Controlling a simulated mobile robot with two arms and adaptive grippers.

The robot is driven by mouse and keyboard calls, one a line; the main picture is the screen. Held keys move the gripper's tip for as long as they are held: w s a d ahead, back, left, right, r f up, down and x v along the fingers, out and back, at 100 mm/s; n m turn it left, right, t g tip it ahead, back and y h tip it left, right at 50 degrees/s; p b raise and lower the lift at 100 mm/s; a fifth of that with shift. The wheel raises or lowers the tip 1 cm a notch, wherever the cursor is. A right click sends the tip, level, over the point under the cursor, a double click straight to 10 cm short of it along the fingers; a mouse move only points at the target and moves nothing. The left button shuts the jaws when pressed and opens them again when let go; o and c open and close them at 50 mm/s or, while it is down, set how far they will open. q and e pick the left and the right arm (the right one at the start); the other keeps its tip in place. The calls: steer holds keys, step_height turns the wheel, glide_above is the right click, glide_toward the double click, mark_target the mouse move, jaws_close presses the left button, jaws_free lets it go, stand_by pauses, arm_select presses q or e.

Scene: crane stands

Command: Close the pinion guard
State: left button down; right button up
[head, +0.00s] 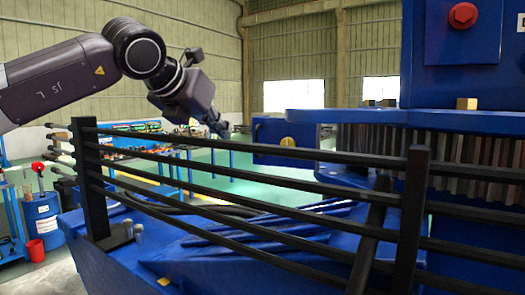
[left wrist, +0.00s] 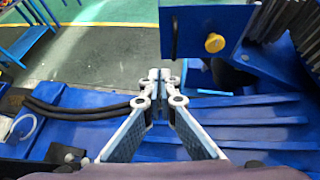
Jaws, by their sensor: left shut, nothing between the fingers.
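The pinion guard appears to be the blue plate (head: 268,153) with a round yellow knob (head: 288,142), standing out to the left of the toothed gear (head: 475,155) in the head view. The gear's teeth are exposed. In the left wrist view the plate (left wrist: 188,22) is at the top, right of centre, with its yellow knob (left wrist: 214,43) facing me. My left gripper (head: 222,130) is left of the plate, apart from it. In the left wrist view its fingertips (left wrist: 158,76) are together and empty, just below and left of the plate. My right gripper is not in view.
A black railing (head: 250,165) crosses the front of the blue machine deck (head: 180,262). Dark hoses (left wrist: 75,112) lie on the deck. A workbench (head: 150,150) and a blue drum (head: 43,218) stand at the left. A blue housing (head: 455,60) rises at the right.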

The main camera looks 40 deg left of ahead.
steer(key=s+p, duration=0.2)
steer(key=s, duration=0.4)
arm_select(q)
steer(key=w+r+p+x, duration=0.1)
steer(key=r+p+x, duration=0.1)
steer(key=x, duration=1)
steer(key=shift+a+p, duration=0.15)
steer(key=shift+p, duration=0.5)
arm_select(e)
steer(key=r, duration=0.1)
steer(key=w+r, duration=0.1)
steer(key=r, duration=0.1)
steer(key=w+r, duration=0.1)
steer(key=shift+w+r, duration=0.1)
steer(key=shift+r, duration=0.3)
arm_select(q)
steer(key=shift+w, duration=0.2)
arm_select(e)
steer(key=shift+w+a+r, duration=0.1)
